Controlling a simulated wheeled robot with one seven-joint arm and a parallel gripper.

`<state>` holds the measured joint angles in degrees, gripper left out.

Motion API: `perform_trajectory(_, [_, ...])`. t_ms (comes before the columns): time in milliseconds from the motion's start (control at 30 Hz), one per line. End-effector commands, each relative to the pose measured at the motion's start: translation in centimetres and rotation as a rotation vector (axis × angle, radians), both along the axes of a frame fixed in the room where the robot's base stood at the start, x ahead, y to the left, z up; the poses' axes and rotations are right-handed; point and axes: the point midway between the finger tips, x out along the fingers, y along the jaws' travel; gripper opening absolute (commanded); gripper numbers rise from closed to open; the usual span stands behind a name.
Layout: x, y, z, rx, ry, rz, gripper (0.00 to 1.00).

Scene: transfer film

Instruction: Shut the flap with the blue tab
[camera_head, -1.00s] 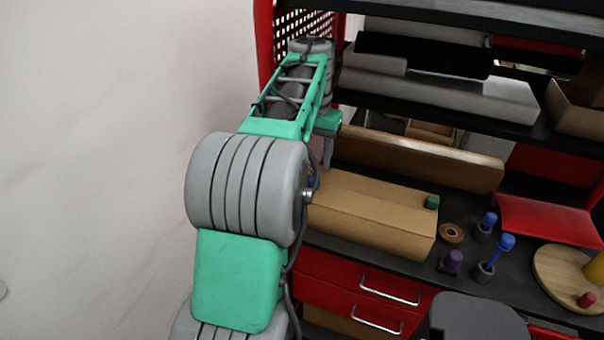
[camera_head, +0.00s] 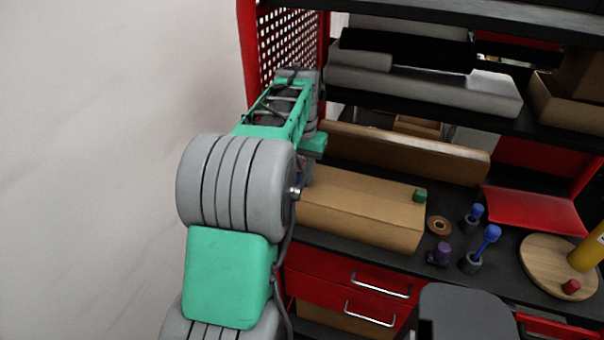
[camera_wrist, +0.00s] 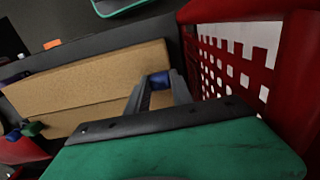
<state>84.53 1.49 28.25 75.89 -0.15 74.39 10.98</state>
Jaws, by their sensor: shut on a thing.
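The tan cardboard box (camera_head: 360,222) lies on the dark bench, with a green tab (camera_head: 420,196) near its right end. In the wrist view two tan panels of the box (camera_wrist: 85,80) meet along a crease, and the green tab (camera_wrist: 32,129) is at the left. The blue tab (camera_wrist: 159,78) is at the right end of the panels. My gripper (camera_wrist: 160,84) is shut on it, with a finger on each side. In the head view my arm hides most of the gripper and the box's left end. How far the flap is open cannot be told.
A long brown board (camera_head: 400,152) stands behind the box. A perforated red side panel (camera_head: 286,45) is close beside my gripper. Blue pegs (camera_head: 491,234), a purple piece (camera_head: 440,254), a brown ring (camera_head: 438,226) and a round wooden board (camera_head: 545,262) occupy the bench at right. A shelf hangs above.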

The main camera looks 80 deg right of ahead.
Motion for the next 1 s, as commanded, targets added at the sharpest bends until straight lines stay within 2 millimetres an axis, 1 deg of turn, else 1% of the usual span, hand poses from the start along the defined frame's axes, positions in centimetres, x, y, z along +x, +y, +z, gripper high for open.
perform_trajectory(33, [0.01,0.00,0.01,0.000,0.000,0.000,0.16])
perform_trajectory(233, [0.01,0.00,0.02,0.000,0.000,0.000,0.00])
perform_trajectory(1000, [0.02,-0.01,0.04,-0.001,0.000,0.000,0.00])
